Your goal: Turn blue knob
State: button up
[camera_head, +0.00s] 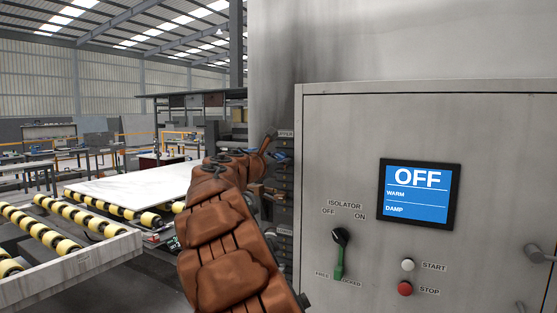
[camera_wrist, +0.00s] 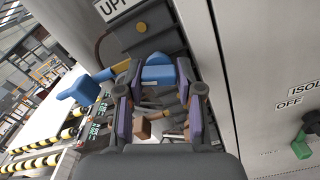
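A blue knob (camera_wrist: 158,73) shows in the wrist view between and just beyond the fingertips of my gripper (camera_wrist: 156,82). The fingers stand apart, one on each side of it; I cannot tell whether they touch it. In the head view a blue knob (camera_head: 281,155) shows small on the dark stacked units at the cabinet's left side. My brown-covered arm hides much of that area and of the gripper.
The grey cabinet (camera_head: 400,125) fills the right, with a screen (camera_head: 418,192) reading OFF, a black and green isolator switch (camera_head: 340,250), a white start button (camera_head: 408,265) and a red stop button (camera_head: 405,288). A white slab (camera_head: 135,182) lies on yellow-black rollers at left.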

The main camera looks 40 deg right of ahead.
jog(key=o, duration=0.4)
jog(key=shift+r, duration=0.1)
jog(key=shift+a, duration=0.1)
jog(key=v, duration=1.2)
